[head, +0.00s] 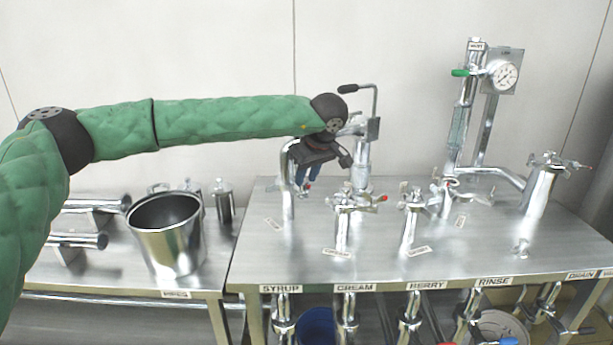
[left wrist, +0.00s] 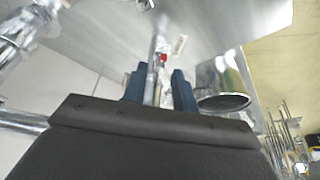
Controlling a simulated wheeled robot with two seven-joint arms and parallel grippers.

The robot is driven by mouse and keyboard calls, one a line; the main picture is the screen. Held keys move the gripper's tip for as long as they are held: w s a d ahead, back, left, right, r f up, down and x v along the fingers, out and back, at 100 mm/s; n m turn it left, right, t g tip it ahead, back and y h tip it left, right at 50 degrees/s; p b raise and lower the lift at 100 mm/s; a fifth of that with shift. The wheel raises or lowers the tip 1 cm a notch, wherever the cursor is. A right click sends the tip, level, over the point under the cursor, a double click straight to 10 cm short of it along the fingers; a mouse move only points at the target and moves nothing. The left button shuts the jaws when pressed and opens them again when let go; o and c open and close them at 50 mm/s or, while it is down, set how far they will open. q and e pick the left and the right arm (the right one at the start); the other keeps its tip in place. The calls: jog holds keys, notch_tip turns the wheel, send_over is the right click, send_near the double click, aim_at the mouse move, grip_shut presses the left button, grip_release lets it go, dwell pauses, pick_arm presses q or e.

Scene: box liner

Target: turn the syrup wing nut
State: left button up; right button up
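The SYRUP label (head: 280,288) is on the table's front edge, below a bent steel pipe (head: 288,185). My left gripper (head: 307,185) hangs from the wrist just right of this pipe, pointing down, its blue fingers low over the table. In the left wrist view the two blue fingers (left wrist: 160,80) stand apart, with a shiny steel tube (left wrist: 151,75) in the gap between them. A small red piece (left wrist: 163,57) shows just beyond the fingertips. I cannot make out the syrup wing nut's wings; the gripper and pipe partly hide that spot. My right gripper is out of view.
Right of my gripper stand the cream fitting (head: 342,225) and berry fitting (head: 410,222). A gauge column (head: 462,115) rises farther right. A steel bucket (head: 167,240) stands on the left table. A black-handled lever (head: 358,88) is above and right of my wrist.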

pick_arm(q)
jog(key=shift+w+f, duration=0.15)
jog(key=shift+f, duration=0.3)
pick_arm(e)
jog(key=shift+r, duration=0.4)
pick_arm(q)
grip_shut()
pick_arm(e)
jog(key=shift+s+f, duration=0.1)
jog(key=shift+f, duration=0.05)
